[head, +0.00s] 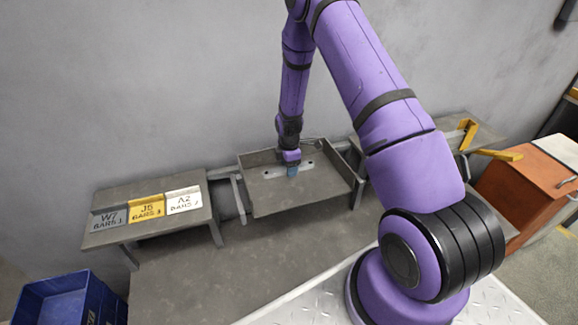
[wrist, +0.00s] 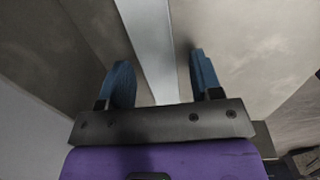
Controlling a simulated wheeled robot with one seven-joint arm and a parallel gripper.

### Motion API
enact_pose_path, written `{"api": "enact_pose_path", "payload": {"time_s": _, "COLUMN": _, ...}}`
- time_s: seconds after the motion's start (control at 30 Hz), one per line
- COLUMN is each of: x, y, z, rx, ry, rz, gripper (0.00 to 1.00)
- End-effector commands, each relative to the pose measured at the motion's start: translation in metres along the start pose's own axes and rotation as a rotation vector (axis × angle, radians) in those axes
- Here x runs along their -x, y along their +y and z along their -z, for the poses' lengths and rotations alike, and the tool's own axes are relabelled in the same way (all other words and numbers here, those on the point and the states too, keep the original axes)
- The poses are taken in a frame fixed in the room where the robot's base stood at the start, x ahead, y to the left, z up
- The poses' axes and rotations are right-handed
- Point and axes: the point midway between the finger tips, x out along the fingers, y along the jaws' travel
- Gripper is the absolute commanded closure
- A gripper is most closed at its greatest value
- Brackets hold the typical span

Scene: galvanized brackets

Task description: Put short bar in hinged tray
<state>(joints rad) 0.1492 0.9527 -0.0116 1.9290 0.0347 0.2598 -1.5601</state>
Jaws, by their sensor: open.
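The short bar (head: 266,174) is a pale metal strip, lying on the floor of the grey hinged tray (head: 315,198) in the head view. My gripper (head: 292,171) is down inside the tray over the bar's middle and hides part of it. In the wrist view the bar (wrist: 153,45) runs away from between the two blue fingers of my gripper (wrist: 160,82), with a gap on each side. The fingers are open. Whether either finger touches the bar cannot be told.
A grey table left of the tray carries three labelled plates, grey (head: 109,220), yellow (head: 146,208) and white (head: 184,200). A blue crate (head: 65,302) stands at lower left. An orange cabinet (head: 530,190) and yellow handles (head: 497,155) are at right.

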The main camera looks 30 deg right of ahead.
Motion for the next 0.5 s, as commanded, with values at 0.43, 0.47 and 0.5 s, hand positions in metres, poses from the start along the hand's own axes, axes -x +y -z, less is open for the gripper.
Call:
{"api": "enact_pose_path", "payload": {"time_s": 0.43, "x": 0.068, "y": 0.001, "z": 0.0, "rx": -0.001, "ry": 0.001, "rz": -0.004, "gripper": 0.41}}
{"api": "enact_pose_path", "payload": {"time_s": 0.47, "x": 0.073, "y": 0.001, "z": 0.0, "rx": -0.001, "ry": 0.001, "rz": -0.003, "gripper": 0.41}}
{"api": "enact_pose_path", "payload": {"time_s": 0.5, "x": 0.081, "y": 0.001, "z": 0.0, "rx": 0.0, "ry": 0.001, "rz": -0.004, "gripper": 0.41}}
